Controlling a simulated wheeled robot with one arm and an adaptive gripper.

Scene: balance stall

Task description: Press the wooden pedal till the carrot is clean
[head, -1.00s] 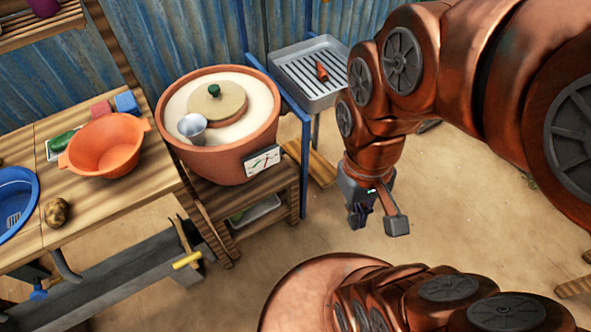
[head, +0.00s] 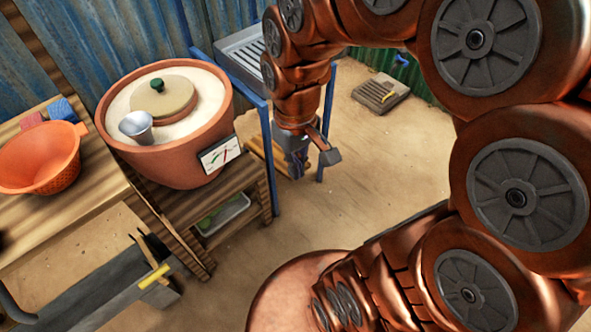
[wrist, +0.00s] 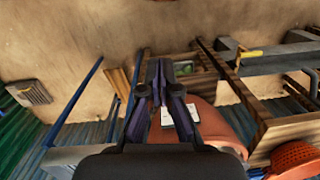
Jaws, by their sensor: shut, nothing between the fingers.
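The wooden pedal (head: 257,153) lies low by the blue legs of the tray stand, partly hidden behind my gripper in the head view. The wrist view shows it as a slatted wooden piece (wrist: 118,82) left of my fingers. My gripper (head: 298,172) is shut and empty, hanging in front of the stand; its fingertips (wrist: 157,68) meet in the wrist view. They appear apart from the pedal, but I cannot tell the height gap. The grey ribbed tray (head: 230,55) is partly covered by my arm, and the carrot is hidden now.
A big clay pot (head: 165,155) with a lid, metal cup and dial card (head: 220,154) stands left of my gripper. An orange colander (head: 42,160) is on the bench. A slatted mat (head: 381,94) lies on the floor at right. Bare floor is open right of the stand.

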